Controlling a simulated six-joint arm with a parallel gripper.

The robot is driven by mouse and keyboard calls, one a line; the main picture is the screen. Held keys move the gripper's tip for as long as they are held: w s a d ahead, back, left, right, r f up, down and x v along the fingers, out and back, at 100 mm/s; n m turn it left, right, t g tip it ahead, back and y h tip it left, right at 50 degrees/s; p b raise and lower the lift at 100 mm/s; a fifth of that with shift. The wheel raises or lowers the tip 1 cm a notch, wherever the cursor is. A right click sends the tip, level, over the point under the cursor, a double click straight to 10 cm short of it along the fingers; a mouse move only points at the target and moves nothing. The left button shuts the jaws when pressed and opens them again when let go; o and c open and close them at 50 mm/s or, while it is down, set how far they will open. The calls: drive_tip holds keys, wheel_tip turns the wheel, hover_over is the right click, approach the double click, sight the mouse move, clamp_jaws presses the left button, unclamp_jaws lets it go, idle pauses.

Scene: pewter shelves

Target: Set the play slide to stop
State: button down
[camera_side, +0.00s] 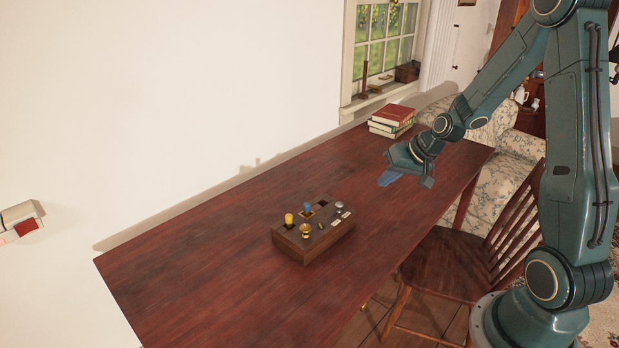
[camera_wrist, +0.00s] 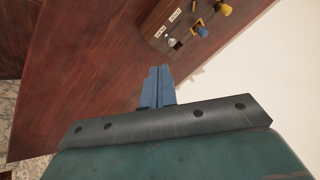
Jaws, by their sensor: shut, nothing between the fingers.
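A dark wooden control box (camera_side: 318,246) sits on the table, with its near part also in the wrist view (camera_wrist: 152,22). Its top carries a yellow knob (camera_side: 289,219), a blue knob (camera_side: 307,208), a brass knob (camera_side: 305,231) and a small silver knob (camera_side: 339,205).
The dark red table (camera_side: 210,275) is mostly clear around the box. Several stacked books (camera_side: 391,121) lie at the far end near the window. A wooden chair (camera_side: 450,260) stands at the near side. A white wall (camera_side: 150,110) runs along the back edge.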

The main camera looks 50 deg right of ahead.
sight(339, 207)
drive_tip(key=shift+m, duration=0.7)
drive_tip(key=shift+w+d+f, duration=0.1)
drive_tip(key=shift+d+f, duration=1.35)
drive_tip(key=shift+f, duration=0.2)
drive_tip(key=x, duration=0.3)
drive_tip(key=w+a+x, duration=0.1)
drive_tip(key=x, duration=0.3)
drive_tip(key=r+x, duration=0.1)
drive_tip(key=x, duration=0.3)
drive_tip(key=shift+w+a, duration=0.15)
drive_tip(key=shift+a, duration=0.1)
drive_tip(key=shift+w+a, duration=0.55)
drive_tip(key=shift+w, duration=0.05)
drive_tip(key=shift+a, duration=2.35)
drive_tip(key=shift+s+d, duration=0.1)
